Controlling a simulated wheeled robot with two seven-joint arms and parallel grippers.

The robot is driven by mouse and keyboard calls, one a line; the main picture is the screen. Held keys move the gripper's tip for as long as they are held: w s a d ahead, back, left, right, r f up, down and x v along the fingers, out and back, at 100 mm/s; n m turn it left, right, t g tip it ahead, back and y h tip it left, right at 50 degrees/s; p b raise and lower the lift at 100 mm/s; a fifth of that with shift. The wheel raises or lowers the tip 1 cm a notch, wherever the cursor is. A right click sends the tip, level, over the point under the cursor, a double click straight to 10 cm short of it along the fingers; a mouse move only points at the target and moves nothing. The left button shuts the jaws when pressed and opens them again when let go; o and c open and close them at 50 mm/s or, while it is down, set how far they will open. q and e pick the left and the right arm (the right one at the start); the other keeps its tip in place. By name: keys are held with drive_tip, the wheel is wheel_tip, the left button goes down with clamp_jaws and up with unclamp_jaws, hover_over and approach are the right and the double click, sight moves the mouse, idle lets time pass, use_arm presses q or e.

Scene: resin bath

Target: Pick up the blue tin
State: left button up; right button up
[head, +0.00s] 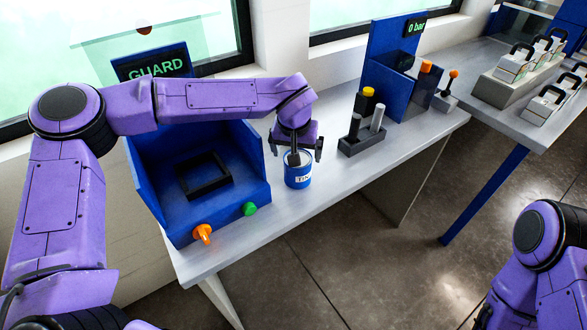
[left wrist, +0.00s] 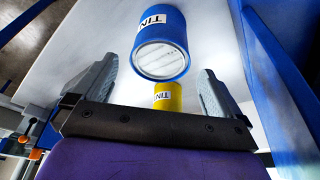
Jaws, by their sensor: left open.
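The blue tin (head: 298,178) stands upright on the grey bench, right of the blue guard box, with a white TIN label on its side. My left gripper (head: 296,154) is directly over it, pointing down, with its fingers spread apart and empty. In the left wrist view the blue tin (left wrist: 160,42) shows its pale lid, ahead of the open fingers (left wrist: 158,70) and apart from them. My right arm is at the lower right of the head view; its gripper is out of view.
A yellow tin (left wrist: 168,98) stands near the blue one. The blue guard box (head: 150,185) with orange (head: 203,232) and green (head: 250,209) knobs is close on the left. A dark rack (head: 362,140) holding cylinders is to the right. Bare bench lies in front.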

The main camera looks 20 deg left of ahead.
sight(298, 177)
use_arm(q)
drive_tip(key=p+x, duration=0.1)
drive_tip(key=x, duration=0.5)
drive_tip(key=shift+f+p, duration=0.25)
drive_tip(key=shift+p, duration=0.05)
drive_tip(key=shift+w+f, duration=0.25)
drive_tip(key=shift+f, duration=0.15)
drive_tip(key=c, duration=1.1)
